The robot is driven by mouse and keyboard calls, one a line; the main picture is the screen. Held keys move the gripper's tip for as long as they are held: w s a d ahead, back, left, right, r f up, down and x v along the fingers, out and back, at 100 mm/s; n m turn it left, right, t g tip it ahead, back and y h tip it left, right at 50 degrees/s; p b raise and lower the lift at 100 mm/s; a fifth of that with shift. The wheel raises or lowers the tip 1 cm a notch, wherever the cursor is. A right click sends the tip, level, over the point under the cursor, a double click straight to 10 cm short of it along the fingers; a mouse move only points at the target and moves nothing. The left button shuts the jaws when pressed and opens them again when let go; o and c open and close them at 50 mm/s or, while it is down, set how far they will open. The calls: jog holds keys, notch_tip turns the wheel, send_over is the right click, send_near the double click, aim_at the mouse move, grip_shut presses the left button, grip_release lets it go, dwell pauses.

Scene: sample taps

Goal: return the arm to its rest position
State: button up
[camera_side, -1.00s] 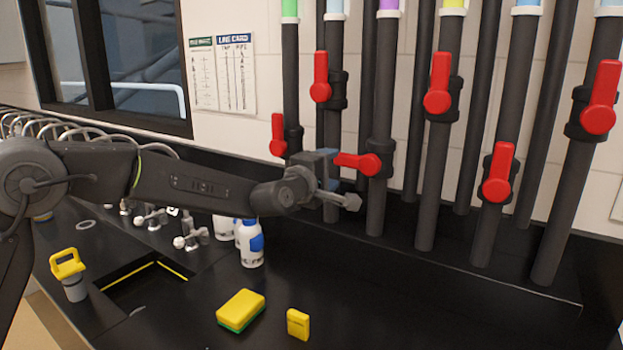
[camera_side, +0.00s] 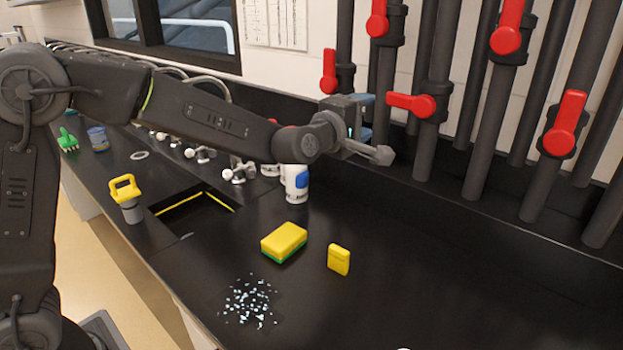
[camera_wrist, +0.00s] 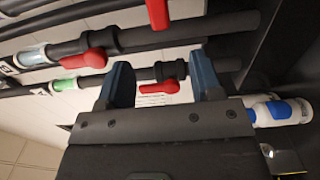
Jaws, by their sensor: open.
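My gripper (camera_side: 366,118) hangs in front of the pipes with red handles, at the back of the black bench. In the wrist view my gripper (camera_wrist: 165,85) shows two blue fingers spread apart with nothing between them. The red tap handle (camera_side: 411,104) turned sideways lies just right of my gripper in the side view. In the wrist view a red handle (camera_wrist: 158,88) shows beyond the gap between the fingers; I cannot tell whether any finger touches it.
White bottles with blue labels (camera_side: 297,183) stand below my forearm. A yellow-green sponge (camera_side: 284,241), a yellow block (camera_side: 339,259) and scattered pale bits (camera_side: 249,302) lie on the bench. A sink opening (camera_side: 195,215) is at left, beside a yellow-handled tool (camera_side: 127,197). The bench's front right is clear.

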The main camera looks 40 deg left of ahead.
jog(key=s+a+f+m+g, duration=0.3)
jog(key=s+m, duration=0.3)
jog(key=s, duration=0.6)
jog(key=s+a+f+m+g, duration=0.2)
jog(key=s+m+g, duration=0.3)
jog(key=s, duration=0.7)
jog(key=s+a+f+m+g, duration=0.3)
jog(key=s+m, duration=0.4)
jog(key=s, duration=0.5)
jog(key=shift+s+a+f+g, duration=0.3)
jog(key=shift+a+g, duration=0.2)
jog(key=shift+g, duration=0.2)
